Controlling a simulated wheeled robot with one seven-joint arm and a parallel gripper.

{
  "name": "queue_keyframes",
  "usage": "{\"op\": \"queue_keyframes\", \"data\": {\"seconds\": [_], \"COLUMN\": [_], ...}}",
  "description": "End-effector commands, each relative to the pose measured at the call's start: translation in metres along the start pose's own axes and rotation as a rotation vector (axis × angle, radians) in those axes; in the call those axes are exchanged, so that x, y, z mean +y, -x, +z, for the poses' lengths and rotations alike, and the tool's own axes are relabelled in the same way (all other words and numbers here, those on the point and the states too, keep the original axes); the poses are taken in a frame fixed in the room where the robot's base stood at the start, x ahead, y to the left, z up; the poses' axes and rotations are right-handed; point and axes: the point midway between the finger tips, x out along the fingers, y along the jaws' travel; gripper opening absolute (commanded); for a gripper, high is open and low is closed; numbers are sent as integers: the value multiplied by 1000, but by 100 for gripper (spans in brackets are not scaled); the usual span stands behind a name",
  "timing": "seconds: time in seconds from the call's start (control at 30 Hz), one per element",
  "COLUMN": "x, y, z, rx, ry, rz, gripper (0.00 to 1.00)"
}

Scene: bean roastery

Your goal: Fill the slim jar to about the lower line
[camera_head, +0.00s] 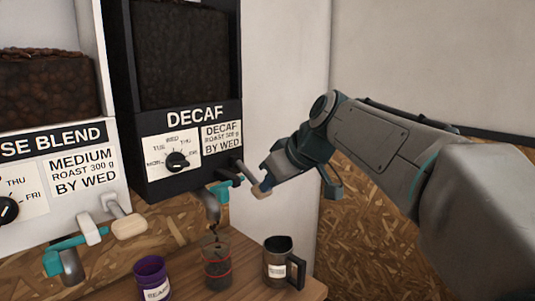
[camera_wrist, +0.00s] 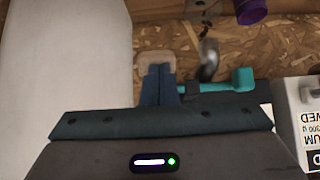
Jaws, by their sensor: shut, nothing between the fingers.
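The slim jar (camera_head: 217,271) stands upright on the wooden counter under the decaf dispenser's spout (camera_head: 212,207). It is clear with red lines around it. Dark beans show inside; their exact level against the lines is hard to tell. Dark bits show between spout and jar, and also below the spout (camera_wrist: 208,62) in the wrist view, like falling beans. My gripper (camera_head: 268,180) is shut and empty, its fingertips at the tan paddle (camera_head: 261,191) of the decaf lever. In the wrist view, the paddle (camera_wrist: 155,57) is just beyond the fingertips (camera_wrist: 158,72); contact is unclear.
A purple cup (camera_head: 151,278) stands left of the jar, a dark metal mug (camera_head: 279,268) with a label to its right. The decaf dispenser (camera_head: 185,115) has a day dial (camera_head: 177,161). Another dispenser (camera_head: 55,140) with its own paddle (camera_head: 129,225) is at left.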

Motion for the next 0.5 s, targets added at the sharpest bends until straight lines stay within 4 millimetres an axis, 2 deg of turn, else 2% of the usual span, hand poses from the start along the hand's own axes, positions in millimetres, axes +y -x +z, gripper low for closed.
{"op": "queue_keyframes", "data": {"seconds": [0.1,0.23,0.43,0.5], "x": [0,0,2,2], "y": [-4,4,42,56], "z": [4,1,-14,-10], "rx": [-13,-11,-2,0], "ry": [-2,-2,1,2], "rz": [-7,-5,-2,0], "gripper": [0,0,0,0]}}
